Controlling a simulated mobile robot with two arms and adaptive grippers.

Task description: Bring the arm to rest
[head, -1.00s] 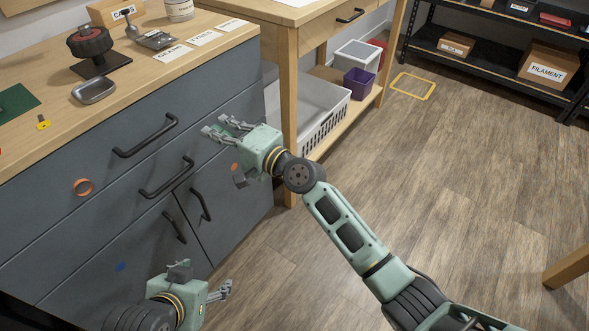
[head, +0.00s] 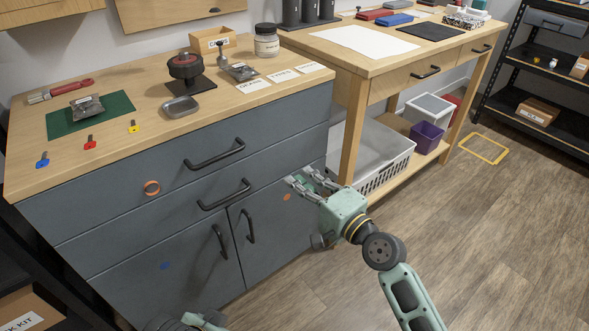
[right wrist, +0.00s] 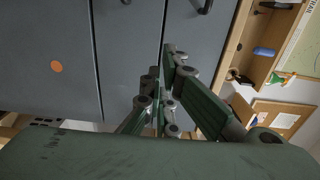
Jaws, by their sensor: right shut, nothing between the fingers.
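My right arm reaches in from the lower right in the head view. Its gripper (head: 312,182) is in front of the grey cabinet (head: 100,235), near the cabinet's right end and below the worktop, holding nothing. In the right wrist view the fingers (right wrist: 168,60) are together, with the cabinet front (right wrist: 125,60) behind them. My left arm shows only as a small part at the bottom edge of the head view; its fingers are out of the picture.
The cabinet has black handles (head: 216,149) that stick out. A wooden workbench (head: 380,65) with a white basket (head: 385,165) on its lower shelf stands to the right. The wood floor (head: 480,230) at the right is mostly clear.

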